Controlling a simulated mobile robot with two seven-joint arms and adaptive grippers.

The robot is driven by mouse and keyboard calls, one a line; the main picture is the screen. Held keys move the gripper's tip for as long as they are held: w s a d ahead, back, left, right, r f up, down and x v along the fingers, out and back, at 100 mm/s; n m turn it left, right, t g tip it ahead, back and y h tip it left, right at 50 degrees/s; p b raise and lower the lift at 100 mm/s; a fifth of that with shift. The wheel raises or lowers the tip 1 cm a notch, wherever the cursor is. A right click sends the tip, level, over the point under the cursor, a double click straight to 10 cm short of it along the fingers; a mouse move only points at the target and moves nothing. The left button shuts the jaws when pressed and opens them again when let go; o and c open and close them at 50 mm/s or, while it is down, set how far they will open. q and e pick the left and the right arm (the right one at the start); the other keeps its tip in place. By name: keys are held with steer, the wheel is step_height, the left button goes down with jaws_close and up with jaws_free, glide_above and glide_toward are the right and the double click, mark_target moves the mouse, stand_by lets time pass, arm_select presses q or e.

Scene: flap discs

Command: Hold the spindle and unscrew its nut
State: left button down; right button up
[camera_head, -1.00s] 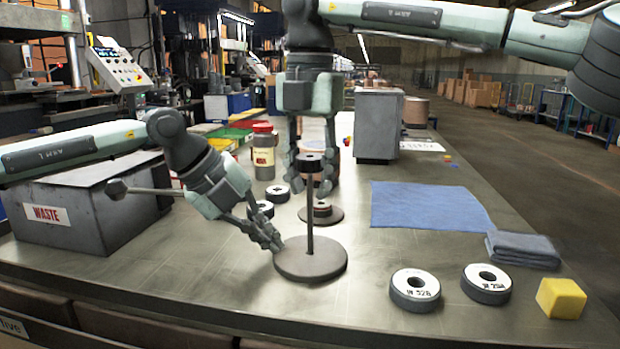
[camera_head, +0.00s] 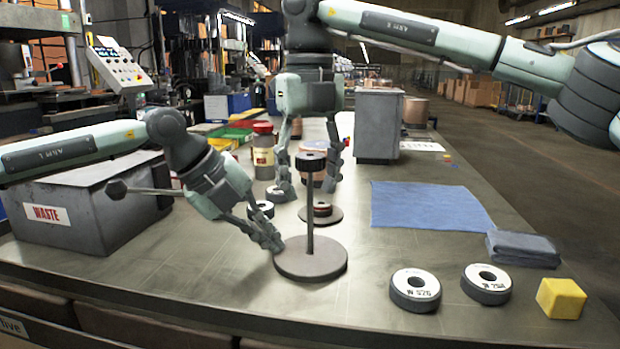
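The spindle is a dark upright rod on a round grey-brown base (camera_head: 311,260), standing near the middle of the table. Its round dark nut (camera_head: 311,162) sits at the top of the rod. My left gripper (camera_head: 277,246) is at the left rim of the base, its fingers close together and seemingly shut on that rim. My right gripper (camera_head: 310,186) points down over the table with its fingers spread wide. The fingers show on either side of the nut, apart from it; their exact depth relative to the nut is hard to tell.
A second base with a red-marked disc (camera_head: 322,210) stands behind the spindle. Discs (camera_head: 415,290) and (camera_head: 486,283) and a yellow block (camera_head: 561,298) lie front right. A blue cloth (camera_head: 428,205), a folded cloth (camera_head: 522,249) and a waste bin (camera_head: 90,212) flank the workspace.

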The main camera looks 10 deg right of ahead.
arm_select(q)
steer(key=shift+f, duration=0.1)
arm_select(e)
steer(key=shift+r+m, duration=0.1)
steer(key=shift+m, duration=14.3)
steer(key=shift+c, duration=0.3)
